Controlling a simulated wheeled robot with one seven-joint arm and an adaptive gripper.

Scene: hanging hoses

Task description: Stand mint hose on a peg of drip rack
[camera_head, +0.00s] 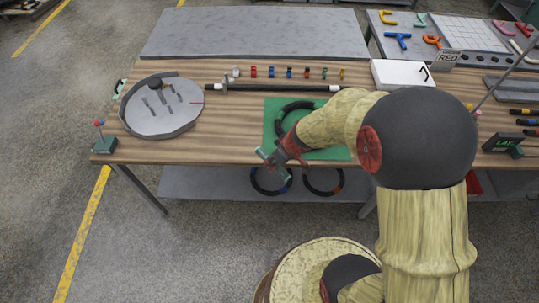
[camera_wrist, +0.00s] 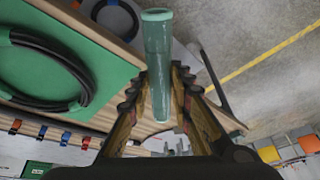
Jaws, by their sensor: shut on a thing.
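The mint hose (camera_wrist: 157,40) is a short, straight green tube in the wrist view. My gripper (camera_wrist: 163,92) is shut on it, with one ribbed finger on each side. In the head view my gripper (camera_head: 275,163) is near the table's front edge, over the left front part of a green mat, with the hose tilted in it. The drip rack (camera_head: 184,122) is a round grey tray with several upright pegs at the table's left end, apart from the gripper. Part of the rack shows beyond the fingers in the wrist view (camera_wrist: 180,146).
A black coiled hose (camera_head: 279,121) lies on the green mat (camera_head: 271,112). Several coloured clips and a long black rod (camera_head: 285,88) lie behind it. A small stand (camera_head: 104,145) is at the left front corner. Wood between rack and mat is clear.

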